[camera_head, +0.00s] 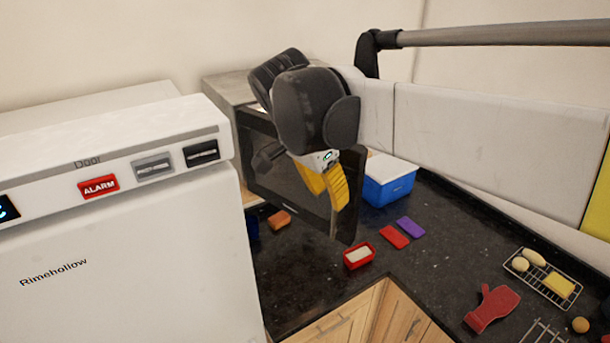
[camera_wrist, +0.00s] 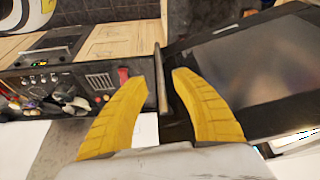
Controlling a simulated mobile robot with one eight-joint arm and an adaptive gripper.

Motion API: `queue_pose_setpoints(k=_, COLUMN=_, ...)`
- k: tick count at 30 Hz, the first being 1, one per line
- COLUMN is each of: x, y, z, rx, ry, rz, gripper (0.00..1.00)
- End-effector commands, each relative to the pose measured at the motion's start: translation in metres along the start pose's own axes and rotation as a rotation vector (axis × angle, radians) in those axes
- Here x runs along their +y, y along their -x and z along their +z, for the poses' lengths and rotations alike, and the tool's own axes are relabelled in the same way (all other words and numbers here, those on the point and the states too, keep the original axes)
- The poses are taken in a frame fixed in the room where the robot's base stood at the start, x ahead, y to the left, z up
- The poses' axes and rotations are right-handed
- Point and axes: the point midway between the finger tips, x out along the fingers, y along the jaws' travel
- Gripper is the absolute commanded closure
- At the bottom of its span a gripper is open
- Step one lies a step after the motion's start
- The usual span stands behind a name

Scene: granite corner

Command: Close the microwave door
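The microwave (camera_head: 228,86) stands at the back behind the white appliance, its grey body partly hidden by my arm. Its dark door (camera_head: 285,190) is swung open and juts out over the counter. My gripper (camera_head: 328,198), with yellow fingers, is in front of the door near its free edge. In the wrist view the door (camera_wrist: 262,72) fills the right side. There my gripper (camera_wrist: 161,78) has its fingers spread, with a thin dark upright bar, seemingly the door's edge or handle, showing between them. I cannot tell whether they touch it.
A white appliance (camera_head: 130,260) marked Rimehollow stands close on the left. On the dark counter are a red tub (camera_head: 358,256), a blue box with white lid (camera_head: 390,185), red and purple pads, a red mitt (camera_head: 492,307) and a wire rack. Counter between tub and mitt is clear.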

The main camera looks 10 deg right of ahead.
Motion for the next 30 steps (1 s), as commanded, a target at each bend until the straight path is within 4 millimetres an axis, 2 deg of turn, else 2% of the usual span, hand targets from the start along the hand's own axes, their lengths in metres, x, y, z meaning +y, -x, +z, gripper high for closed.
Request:
queue_pose_setpoints(k=3, x=0.0, y=-0.023, z=-0.001, rx=0.0, ry=0.0, rz=0.001, gripper=0.68)
queue_pose_setpoints(k=9, x=0.0, y=-0.049, z=0.0, rx=0.0, ry=0.001, rz=-0.001, gripper=0.68)
queue_pose_setpoints(k=20, x=0.0, y=-0.056, z=0.0, rx=-0.001, ry=0.002, rz=-0.001, gripper=0.68)
queue_pose_setpoints(k=24, x=0.0, y=-0.056, z=0.0, rx=-0.001, ry=0.002, rz=-0.001, gripper=1.0)
queue_pose_setpoints(k=30, x=0.0, y=-0.056, z=0.0, rx=0.0, ry=0.002, rz=-0.001, gripper=1.0)
